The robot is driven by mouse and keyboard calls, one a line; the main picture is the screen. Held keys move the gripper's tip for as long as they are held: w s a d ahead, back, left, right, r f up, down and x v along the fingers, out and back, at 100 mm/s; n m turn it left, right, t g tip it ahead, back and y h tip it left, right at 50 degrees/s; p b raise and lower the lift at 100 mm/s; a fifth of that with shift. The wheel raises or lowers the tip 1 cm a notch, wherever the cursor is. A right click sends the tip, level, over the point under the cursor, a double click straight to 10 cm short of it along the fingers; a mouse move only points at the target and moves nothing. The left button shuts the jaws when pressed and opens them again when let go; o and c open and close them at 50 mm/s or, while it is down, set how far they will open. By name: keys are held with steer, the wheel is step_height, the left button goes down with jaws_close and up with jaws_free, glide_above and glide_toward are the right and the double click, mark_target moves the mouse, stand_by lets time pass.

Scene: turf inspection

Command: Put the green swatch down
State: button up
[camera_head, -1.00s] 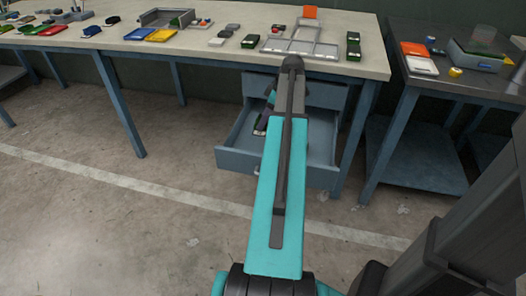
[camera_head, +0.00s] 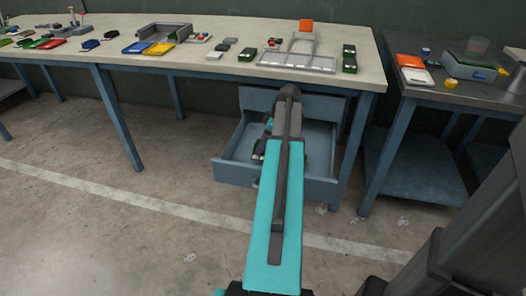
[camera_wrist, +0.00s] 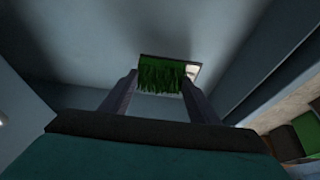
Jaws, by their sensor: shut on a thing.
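The green swatch (camera_wrist: 162,75), a patch of green turf with a pale edge at its right, shows in the wrist view. My gripper (camera_wrist: 158,84) is shut on it, one finger at each side. Grey-blue walls around it look like the inside of the open drawer (camera_head: 318,186) under the workbench. In the head view my arm reaches down over this drawer and hides most of the gripper and the swatch. I cannot tell whether the swatch touches the drawer floor.
The workbench (camera_head: 215,76) above the drawer carries a grey divided tray (camera_head: 297,61), blue and yellow trays, and dark green blocks. A side table (camera_head: 440,93) at the right holds orange and white pieces and a scale-like box. Brown and green pieces (camera_wrist: 300,135) show at the wrist view's lower right.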

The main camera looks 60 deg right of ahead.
steer(key=shift+f, duration=0.15)
steer(key=shift+f+b, duration=0.3)
steer(key=shift+f, duration=1.5)
steer(key=shift+f, duration=0.1)
steer(key=o, duration=1.1)
steer(key=p+v, duration=0.1)
steer(key=v, duration=1.1)
steer(key=shift+p, duration=0.4)
